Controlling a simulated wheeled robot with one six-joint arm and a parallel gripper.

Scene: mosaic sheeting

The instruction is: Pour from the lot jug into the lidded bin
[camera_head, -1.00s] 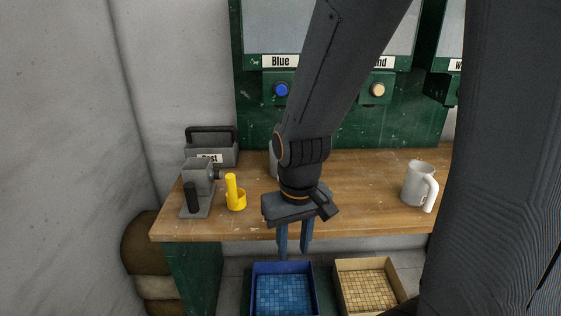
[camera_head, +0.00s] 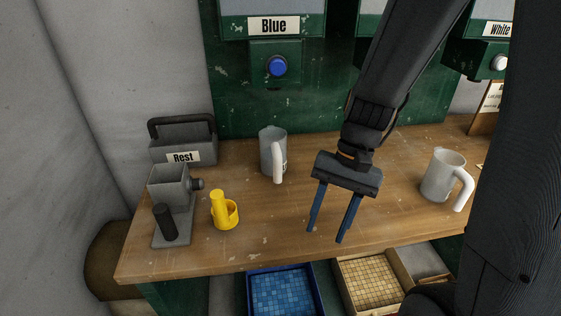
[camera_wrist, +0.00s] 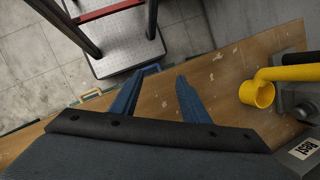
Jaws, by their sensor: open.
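A grey jug (camera_head: 267,153) with a white handle stands upright at the back of the wooden bench. A second, paler jug (camera_head: 436,180) stands upright at the right; I cannot tell which is the lot jug. A grey box marked "Rest" (camera_head: 205,146), with a black handle on top, stands at the back left and looks like the lidded bin; its lid state is unclear. It shows partly in the wrist view (camera_wrist: 301,162). My gripper (camera_head: 327,234) is open and empty above the bench front, between the jugs. Its fingers show in the wrist view (camera_wrist: 167,75).
A yellow cup-like holder (camera_head: 226,215) and a grey device with a black grip (camera_head: 170,190) stand at the left. Blue (camera_head: 317,287) and tan (camera_head: 408,284) trays of tiles lie below the front edge. Green dispensers (camera_head: 312,62) line the back. The middle bench is clear.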

